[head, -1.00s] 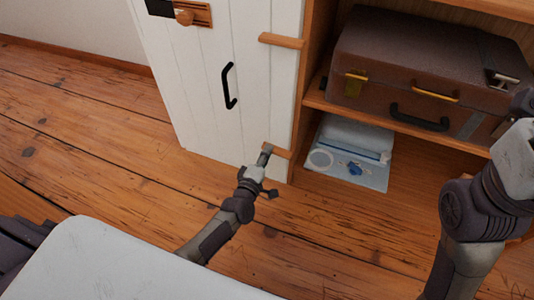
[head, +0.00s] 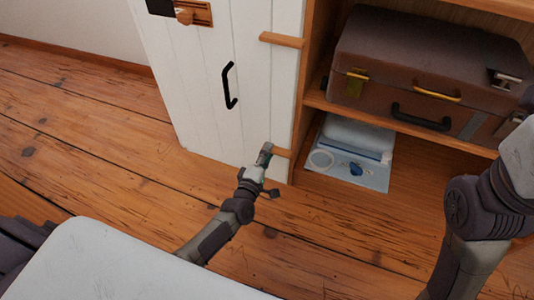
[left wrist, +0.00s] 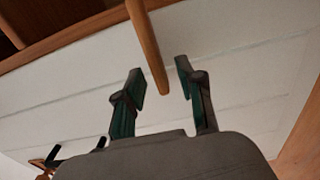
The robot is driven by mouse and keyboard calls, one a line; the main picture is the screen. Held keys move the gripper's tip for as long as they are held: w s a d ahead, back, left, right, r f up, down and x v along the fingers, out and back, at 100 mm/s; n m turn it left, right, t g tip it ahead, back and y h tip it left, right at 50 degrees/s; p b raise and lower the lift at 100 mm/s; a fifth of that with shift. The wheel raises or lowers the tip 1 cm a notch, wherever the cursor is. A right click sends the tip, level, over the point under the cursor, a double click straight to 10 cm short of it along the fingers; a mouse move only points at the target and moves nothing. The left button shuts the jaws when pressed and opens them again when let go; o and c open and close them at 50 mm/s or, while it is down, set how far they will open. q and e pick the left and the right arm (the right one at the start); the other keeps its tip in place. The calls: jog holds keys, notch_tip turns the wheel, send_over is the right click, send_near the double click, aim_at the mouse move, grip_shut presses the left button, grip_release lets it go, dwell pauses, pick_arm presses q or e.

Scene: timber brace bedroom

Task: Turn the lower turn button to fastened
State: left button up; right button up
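The lower turn button (head: 281,153) is a wooden bar low on the right edge of the white cabinet door (head: 205,95). In the head view its left end is hidden behind my left gripper (head: 265,154). In the left wrist view the lower turn button (left wrist: 148,45) reaches down between the two fingertips of my left gripper (left wrist: 160,80). The fingers are open, with a gap on each side of the bar's end. My right arm stands at the right of the head view, and its gripper is out of frame.
An upper turn button (head: 281,40) lies across the door's edge higher up. A black handle (head: 229,86) is on the door. The open shelves hold a brown suitcase (head: 415,70) and a pale blue-white item (head: 350,155) below. A white surface (head: 130,265) is in the foreground.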

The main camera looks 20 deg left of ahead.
pick_arm(q)
jog(key=shift+s, duration=0.1)
jog(key=s, duration=0.7)
jog(key=shift+s, duration=0.15)
jog(key=shift+a, duration=0.1)
